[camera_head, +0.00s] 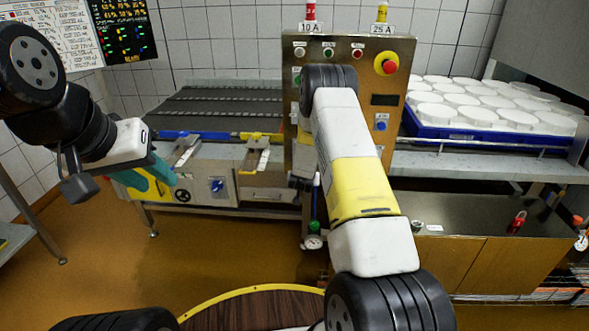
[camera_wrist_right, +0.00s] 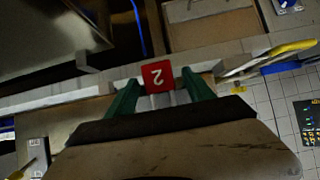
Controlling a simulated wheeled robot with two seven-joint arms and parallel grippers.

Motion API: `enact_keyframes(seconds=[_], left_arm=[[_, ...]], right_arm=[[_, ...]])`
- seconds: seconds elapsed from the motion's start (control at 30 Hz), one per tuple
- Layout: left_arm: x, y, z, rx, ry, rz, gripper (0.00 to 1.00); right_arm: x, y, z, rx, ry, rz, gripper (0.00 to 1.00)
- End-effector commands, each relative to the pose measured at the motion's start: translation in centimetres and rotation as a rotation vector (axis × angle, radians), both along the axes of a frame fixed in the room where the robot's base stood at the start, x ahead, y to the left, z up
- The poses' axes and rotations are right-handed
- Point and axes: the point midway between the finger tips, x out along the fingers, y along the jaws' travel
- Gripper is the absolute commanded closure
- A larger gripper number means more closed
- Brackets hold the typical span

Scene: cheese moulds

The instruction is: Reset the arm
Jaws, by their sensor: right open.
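My left gripper (camera_head: 148,182), with teal fingers, hangs at the left of the head view, in front of the conveyor machine's lower front. Whether its fingers are apart is unclear, and I see nothing held. My right arm (camera_head: 362,188) reaches up the middle of the head view towards the control panel and hides its own gripper there. In the right wrist view my right gripper (camera_wrist_right: 160,84) is open, with two green fingers apart. A red square tag with an upside-down 2 (camera_wrist_right: 158,76) shows between the fingertips. I cannot tell whether they touch it.
A steel control panel (camera_head: 300,130) with buttons stands behind my right arm. A dark conveyor (camera_head: 220,105) lies to its left. A blue tray (camera_head: 480,136) of round white moulds (camera_head: 515,118) stands at the right above a low cabinet (camera_head: 490,262). Brown floor (camera_head: 215,255) is open at front left.

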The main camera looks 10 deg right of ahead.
Motion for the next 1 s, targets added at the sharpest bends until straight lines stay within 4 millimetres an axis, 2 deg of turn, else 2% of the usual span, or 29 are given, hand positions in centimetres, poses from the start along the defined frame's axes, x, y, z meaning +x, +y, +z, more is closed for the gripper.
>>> enact_keyframes(seconds=[0.13, 0.4, 0.53, 0.63, 0.77, 0.83, 1.0], left_arm=[[0.0, 0.0, 0.0, 0.0, 0.0, 0.0, 0.64], [0.0, 0.0, 0.0, 0.0, 0.0, 0.0, 0.64], [0.0, 0.0, 0.0, 0.0, 0.0, 0.0, 0.64], [0.0, 0.0, 0.0, 0.0, 0.0, 0.0, 0.64], [0.0, 0.0, 0.0, 0.0, 0.0, 0.0, 0.64], [0.0, 0.0, 0.0, 0.0, 0.0, 0.0, 0.64], [0.0, 0.0, 0.0, 0.0, 0.0, 0.0, 0.64]], right_arm=[[-1.2, 0.4, 1.0, 0.0, 0.0, 0.001, 0.39], [-4.8, 1.4, 3.6, 0.0, -0.001, 0.001, 0.39], [-5.7, 1.7, 4.4, 0.001, -0.001, 0.002, 0.39], [-6.0, 2.1, 5.9, 0.019, 0.0, 0.008, 0.39], [-6.4, 3.1, 10.4, 0.076, 0.015, 0.039, 0.39], [-7.2, 4.0, 13.7, 0.118, 0.031, 0.065, 0.39], [-10.8, 6.2, 21.2, 0.201, 0.083, 0.145, 0.39]])
